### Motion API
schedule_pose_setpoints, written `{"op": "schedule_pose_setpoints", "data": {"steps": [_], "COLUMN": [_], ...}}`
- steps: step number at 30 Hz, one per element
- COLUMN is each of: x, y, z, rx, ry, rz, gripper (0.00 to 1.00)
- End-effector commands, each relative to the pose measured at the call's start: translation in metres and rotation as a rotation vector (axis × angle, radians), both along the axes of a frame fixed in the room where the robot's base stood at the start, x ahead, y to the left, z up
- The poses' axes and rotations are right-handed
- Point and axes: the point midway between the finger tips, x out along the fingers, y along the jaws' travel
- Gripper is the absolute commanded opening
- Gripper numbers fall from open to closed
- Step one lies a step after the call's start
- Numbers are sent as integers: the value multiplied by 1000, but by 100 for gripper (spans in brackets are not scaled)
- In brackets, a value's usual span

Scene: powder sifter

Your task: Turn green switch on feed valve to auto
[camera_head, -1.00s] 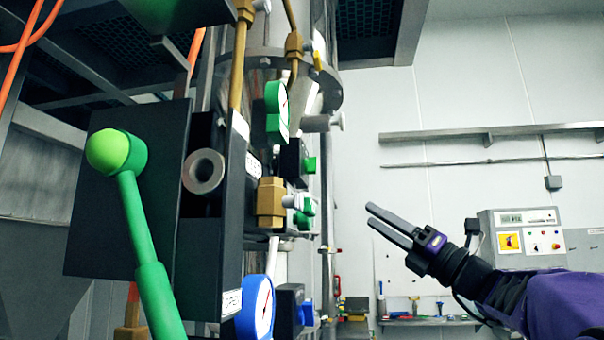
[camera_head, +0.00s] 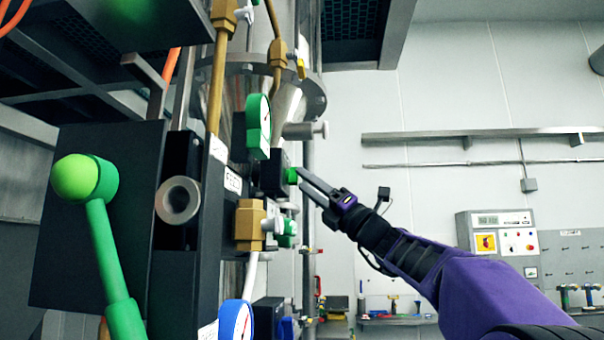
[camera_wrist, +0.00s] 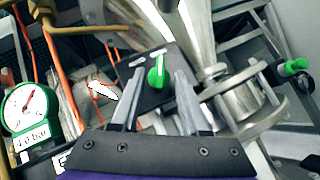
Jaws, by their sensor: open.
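The green switch (camera_head: 291,176) sticks out of a small black box (camera_head: 270,174) on the equipment column. In the wrist view the green switch (camera_wrist: 157,72) sits on its black plate (camera_wrist: 140,76), with small white labels that I cannot read. My gripper (camera_head: 300,175) is open, its fingertips close to the switch. In the wrist view my gripper (camera_wrist: 152,88) has one finger on each side of the switch, which shows between the fingertips. I cannot tell whether a finger touches it.
A green gauge (camera_head: 258,126) sits left of the switch and a brass fitting (camera_head: 249,225) below it. A large green lever (camera_head: 101,235) stands in the left foreground. Metal pipes and a flange (camera_wrist: 240,105) lie close right of my gripper in the wrist view.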

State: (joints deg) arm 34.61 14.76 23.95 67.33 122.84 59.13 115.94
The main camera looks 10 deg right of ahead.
Motion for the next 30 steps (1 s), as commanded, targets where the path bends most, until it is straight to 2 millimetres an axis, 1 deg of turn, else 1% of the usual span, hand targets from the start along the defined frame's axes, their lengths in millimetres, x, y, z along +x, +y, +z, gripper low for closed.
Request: {"op": "schedule_pose_setpoints", "data": {"steps": [1, 4, 15, 20, 21, 23, 30], "x": [4, 9, 11, 11, 11, 11, 11], "y": [4, 9, 12, 11, 11, 11, 11], "z": [6, 10, 12, 12, 12, 12, 12], "rx": [-1, 0, -1, -1, -1, -1, -2], "ry": [-1, -1, -1, -1, -1, -1, -5], "rz": [2, 1, -1, -1, -1, -1, -1], "gripper": [45, 45, 45, 16, 9, 0, 0]}}
